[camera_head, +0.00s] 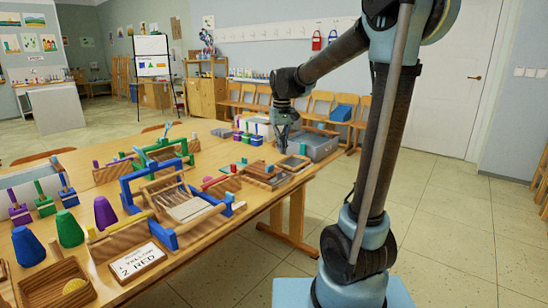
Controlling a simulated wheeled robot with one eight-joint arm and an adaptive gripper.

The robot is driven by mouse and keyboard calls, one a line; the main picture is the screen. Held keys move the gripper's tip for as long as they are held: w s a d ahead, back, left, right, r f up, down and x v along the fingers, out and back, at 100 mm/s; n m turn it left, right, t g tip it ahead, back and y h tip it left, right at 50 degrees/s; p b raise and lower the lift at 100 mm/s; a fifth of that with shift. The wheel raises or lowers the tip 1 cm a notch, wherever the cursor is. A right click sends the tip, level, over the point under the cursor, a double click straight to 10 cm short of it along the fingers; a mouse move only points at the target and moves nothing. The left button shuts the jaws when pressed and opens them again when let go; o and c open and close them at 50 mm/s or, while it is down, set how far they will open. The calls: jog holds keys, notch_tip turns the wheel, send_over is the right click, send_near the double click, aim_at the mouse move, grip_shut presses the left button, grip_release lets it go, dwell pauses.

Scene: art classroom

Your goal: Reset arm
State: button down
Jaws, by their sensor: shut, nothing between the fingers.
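My arm rises at the right of the head view and bends over to the left. My gripper (282,134) points down above the far right part of the wooden table (240,222). It is shut and holds nothing. A grey box (318,144) stands just right of it, and small coloured blocks (248,136) lie just left of it. I cannot tell whether the gripper touches anything there.
Chairs (318,104) line the back wall. The floor (450,220) at right is clear.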

jog(key=s+d+f+m+t, duration=0.1)
jog(key=s+d+f+m, duration=0.15)
jog(key=s+d, duration=1)
jog(key=s+d+f, duration=0.2)
jog(key=s+f, duration=0.4)
jog(key=s, duration=0.1)
jog(key=s+d+f+m+t, duration=0.1)
jog(key=s+d+f, duration=0.1)
jog(key=s+f, duration=0.4)
jog(key=shift+s+d+f, duration=0.15)
jog(key=shift+s+d, duration=0.15)
jog(key=shift+s, duration=0.8)
jog(key=shift+w+f, duration=0.2)
jog(key=shift+w, duration=0.25)
